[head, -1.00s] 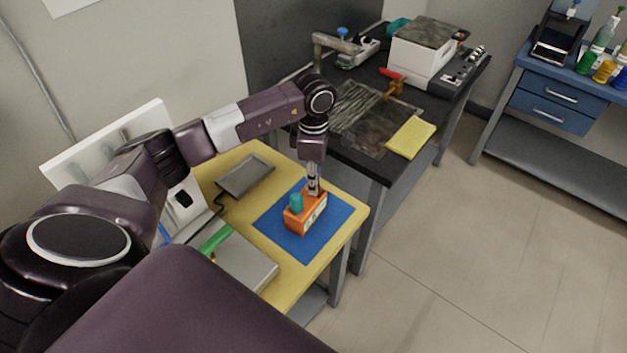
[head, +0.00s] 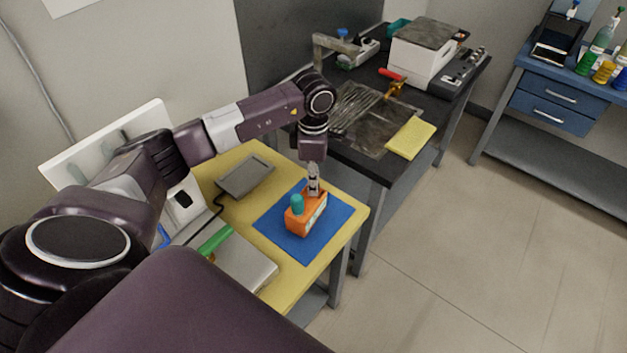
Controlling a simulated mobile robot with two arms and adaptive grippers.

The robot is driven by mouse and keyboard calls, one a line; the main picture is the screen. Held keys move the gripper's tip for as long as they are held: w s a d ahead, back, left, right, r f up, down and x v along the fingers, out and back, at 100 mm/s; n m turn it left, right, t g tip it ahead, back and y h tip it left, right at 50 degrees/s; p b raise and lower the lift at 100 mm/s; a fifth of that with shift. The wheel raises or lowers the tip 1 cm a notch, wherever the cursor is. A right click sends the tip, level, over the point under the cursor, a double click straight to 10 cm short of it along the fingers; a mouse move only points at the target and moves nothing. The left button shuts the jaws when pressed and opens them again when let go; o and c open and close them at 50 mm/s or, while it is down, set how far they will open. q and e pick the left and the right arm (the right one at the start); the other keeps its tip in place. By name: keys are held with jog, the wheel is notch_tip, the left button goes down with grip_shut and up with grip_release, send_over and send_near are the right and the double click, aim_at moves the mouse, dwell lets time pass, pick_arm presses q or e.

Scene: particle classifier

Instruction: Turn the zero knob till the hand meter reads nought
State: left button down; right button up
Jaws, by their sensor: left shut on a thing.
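The hand meter is an orange box (head: 294,221) with a pale face on its right side. It stands on a blue mat (head: 273,226) on the yellow table. My left gripper (head: 313,192) points straight down onto the far end of the meter's top, beside the teal cap. Its fingers are shut on a small part there, which looks to be the zero knob; the fingers hide it. The reading on the face is too small to make out. My right gripper is not in view.
A grey tray (head: 246,176) lies behind the mat. A green-handled tool (head: 216,240) and a grey flat case (head: 250,271) lie to the left. A black bench (head: 370,167) with a yellow pad (head: 410,139) and a white box (head: 420,58) stands behind.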

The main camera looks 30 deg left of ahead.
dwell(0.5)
pick_arm(q)
jog(key=c, duration=1.7)
grip_release()
jog(key=shift+c, duration=0.2)
notch_tip(320, 180, up, 12)
